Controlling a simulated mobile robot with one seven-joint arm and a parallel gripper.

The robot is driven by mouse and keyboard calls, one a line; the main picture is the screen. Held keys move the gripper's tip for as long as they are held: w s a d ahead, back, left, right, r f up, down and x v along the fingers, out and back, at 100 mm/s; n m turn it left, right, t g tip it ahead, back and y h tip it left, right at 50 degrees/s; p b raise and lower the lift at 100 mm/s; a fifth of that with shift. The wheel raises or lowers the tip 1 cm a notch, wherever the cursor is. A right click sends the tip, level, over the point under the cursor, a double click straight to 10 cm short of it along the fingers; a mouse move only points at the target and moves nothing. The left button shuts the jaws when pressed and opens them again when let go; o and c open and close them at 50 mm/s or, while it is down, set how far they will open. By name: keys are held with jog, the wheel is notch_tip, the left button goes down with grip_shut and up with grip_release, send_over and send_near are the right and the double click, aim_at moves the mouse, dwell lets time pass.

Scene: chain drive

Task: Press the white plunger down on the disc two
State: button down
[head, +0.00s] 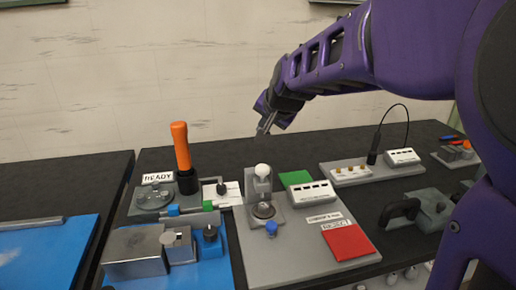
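The white plunger knob (262,170) tops a small grey press stand (249,186) on the grey board in the middle of the bench. Below it a dark round disc (263,210) lies on the stand's base. I cannot read any number on it, and I cannot tell whether the plunger touches it. My gripper (264,126) hangs in the air above and behind the plunger, pointing down, and appears empty. Its fingers are small and close together in this view, so I cannot tell open from shut.
A blue knob (271,228) sits just in front of the press. Right of it are a white box (312,194), a green square (296,178) and a red square (348,242). An upright orange handle (181,147) and grey blocks (136,252) stand to the left.

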aim_at(263, 169)
notch_tip(263, 169, down, 8)
jog(key=b, duration=0.6)
jog(key=shift+f, duration=0.1)
jog(key=shift+f, duration=0.1)
dwell(1.6)
jog(key=shift+f, duration=0.3)
